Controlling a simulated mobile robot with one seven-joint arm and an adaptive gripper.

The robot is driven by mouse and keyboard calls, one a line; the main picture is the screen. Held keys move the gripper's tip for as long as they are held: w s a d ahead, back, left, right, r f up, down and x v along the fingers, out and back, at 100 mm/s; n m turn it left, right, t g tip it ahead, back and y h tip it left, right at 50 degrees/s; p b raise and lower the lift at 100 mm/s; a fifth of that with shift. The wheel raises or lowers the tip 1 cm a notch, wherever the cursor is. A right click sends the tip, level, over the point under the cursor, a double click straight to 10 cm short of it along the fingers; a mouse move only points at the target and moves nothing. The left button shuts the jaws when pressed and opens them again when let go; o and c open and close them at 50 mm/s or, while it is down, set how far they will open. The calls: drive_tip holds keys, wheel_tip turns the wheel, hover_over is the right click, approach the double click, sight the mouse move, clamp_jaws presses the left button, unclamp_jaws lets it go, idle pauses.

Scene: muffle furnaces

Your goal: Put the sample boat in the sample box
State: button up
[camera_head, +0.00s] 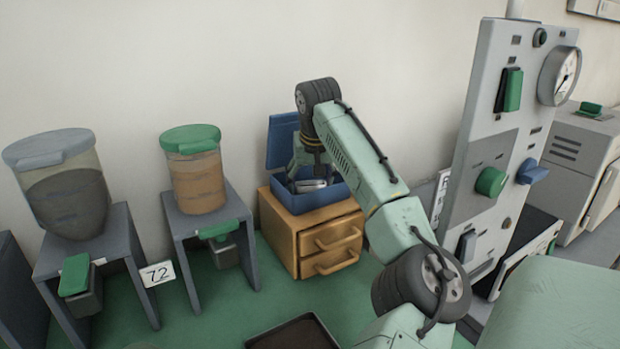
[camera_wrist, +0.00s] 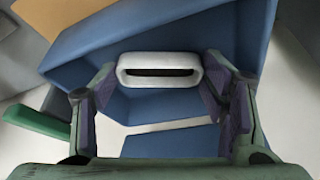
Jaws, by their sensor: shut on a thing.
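The sample boat (camera_wrist: 160,62) is a small white rounded tray with a dark slot, held between the two fingers of my gripper (camera_wrist: 160,85) in the wrist view. In the head view, the sample boat (camera_head: 311,186) shows as a pale piece inside the blue sample box (camera_head: 318,203). The box has its lid (camera_head: 281,142) raised at the back and stands on a wooden drawer cabinet. My gripper (camera_head: 310,175) is shut on the boat, down at the box opening. Whether the boat touches the box floor cannot be told.
The wooden cabinet (camera_head: 298,240) has two drawers. To its left stand two containers on grey stands, one green-lidded (camera_head: 198,180) and one grey-lidded (camera_head: 70,190). A grey furnace panel (camera_head: 515,130) is on the right. A dark tray (camera_head: 293,335) lies in front.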

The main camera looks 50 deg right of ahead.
drive_tip(key=shift+w+f, duration=0.1)
drive_tip(key=shift+w, duration=0.05)
drive_tip(key=shift+f, duration=0.2)
drive_tip(key=o, duration=1.2)
drive_tip(key=shift+r, duration=0.1)
drive_tip(key=shift+o, duration=0.2)
drive_tip(key=b+v, duration=0.2)
drive_tip(key=v, duration=1)
